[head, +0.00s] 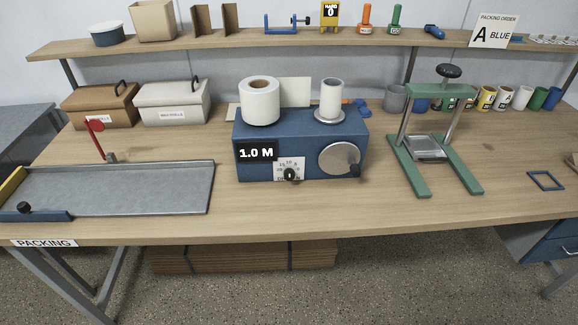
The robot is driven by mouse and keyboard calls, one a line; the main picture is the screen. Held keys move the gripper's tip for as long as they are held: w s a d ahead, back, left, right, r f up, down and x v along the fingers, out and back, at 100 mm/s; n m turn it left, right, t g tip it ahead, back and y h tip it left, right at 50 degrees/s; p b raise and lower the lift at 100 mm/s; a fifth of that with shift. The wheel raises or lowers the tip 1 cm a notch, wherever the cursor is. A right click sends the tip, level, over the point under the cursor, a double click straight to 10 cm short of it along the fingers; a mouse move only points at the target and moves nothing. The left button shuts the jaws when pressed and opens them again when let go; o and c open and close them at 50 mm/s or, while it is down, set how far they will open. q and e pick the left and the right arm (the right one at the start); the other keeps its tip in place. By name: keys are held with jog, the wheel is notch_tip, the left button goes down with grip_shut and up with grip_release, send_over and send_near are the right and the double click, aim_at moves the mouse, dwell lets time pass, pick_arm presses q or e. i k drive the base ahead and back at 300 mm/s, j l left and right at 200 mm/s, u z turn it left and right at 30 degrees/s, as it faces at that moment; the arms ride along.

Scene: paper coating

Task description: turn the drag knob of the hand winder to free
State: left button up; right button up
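The hand winder is a blue box (300,130) at the middle of the bench in the head view. A large white paper roll (260,105) stands on its left top, and a smaller white roll (331,96) stands on a round metal plate on its right top. Its front has a black display reading 1.0 M (256,153) and a round grey crank disc (339,159). The black drag knob (290,174) sits on a small white dial plate low on the front. The dial marks are too small to read surely. Neither gripper shows.
A green press (436,130) stands right of the winder. A grey tray with a red lever (115,188) lies at the left. Two lidded boxes (173,103) and several cups (487,98) stand behind. The bench front before the winder is clear.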

aim_at(289, 175)
jog(key=i+l+u, duration=0.1)
jog(key=l+u, duration=0.25)
jog(key=l, duration=0.2)
jog(key=l+u, duration=0.35)
jog(key=l, duration=0.15)
